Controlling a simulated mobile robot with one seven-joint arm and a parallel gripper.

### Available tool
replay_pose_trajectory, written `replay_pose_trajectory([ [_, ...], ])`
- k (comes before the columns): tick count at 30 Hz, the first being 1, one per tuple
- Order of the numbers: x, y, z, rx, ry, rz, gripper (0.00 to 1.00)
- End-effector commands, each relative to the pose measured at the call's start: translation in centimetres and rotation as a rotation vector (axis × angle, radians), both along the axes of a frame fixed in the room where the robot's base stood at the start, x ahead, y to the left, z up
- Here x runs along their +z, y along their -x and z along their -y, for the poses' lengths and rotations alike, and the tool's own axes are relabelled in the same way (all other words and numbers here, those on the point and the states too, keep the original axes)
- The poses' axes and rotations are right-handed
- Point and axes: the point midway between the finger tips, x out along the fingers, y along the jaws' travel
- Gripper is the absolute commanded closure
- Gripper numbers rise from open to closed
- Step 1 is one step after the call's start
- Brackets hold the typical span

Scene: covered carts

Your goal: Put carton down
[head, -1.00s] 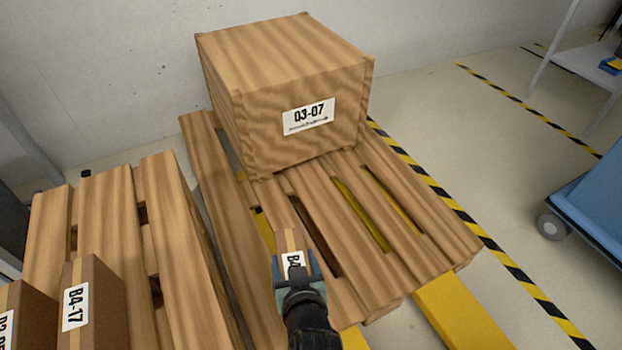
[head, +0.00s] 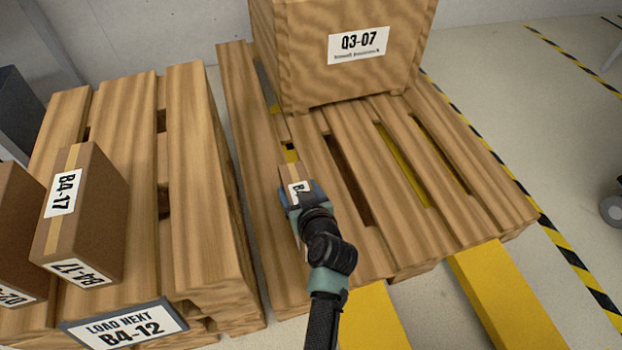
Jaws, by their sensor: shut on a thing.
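My gripper (head: 299,192) is shut on a small brown carton (head: 289,173) with tape and a white label that starts with B; the rest of the label is covered by the gripper. The carton is over the left slats of the right wooden pallet (head: 450,150), in front of the large crate. I cannot tell whether its underside touches the slats. My gripper and arm hide most of the carton.
A large wooden crate (head: 310,70) marked Q3-07 stands on the right pallet's back. Yellow forks (head: 490,290) show under it. The left pallet (head: 200,170) holds a B4-17 carton (head: 105,225), another carton (head: 15,215) and a LOAD NEXT B4-12 sign (head: 125,325). Front right slats are bare.

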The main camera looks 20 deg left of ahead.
Motion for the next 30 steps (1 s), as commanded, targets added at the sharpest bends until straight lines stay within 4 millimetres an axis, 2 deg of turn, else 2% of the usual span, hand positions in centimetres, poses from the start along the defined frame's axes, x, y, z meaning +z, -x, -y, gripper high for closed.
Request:
replay_pose_trajectory([
  [1,-1.3,-0.1,0.0,-0.002,-0.003,0.004,1.0],
  [5,-3.4,-0.1,0.0,-0.002,-0.002,0.005,1.0],
  [11,-4.6,-0.2,0.0,-0.003,-0.003,0.007,1.0],
  [18,-7.6,-0.1,0.0,-0.002,-0.002,0.005,1.0],
  [30,-7.9,-0.2,0.0,-0.002,-0.001,0.006,1.0],
])
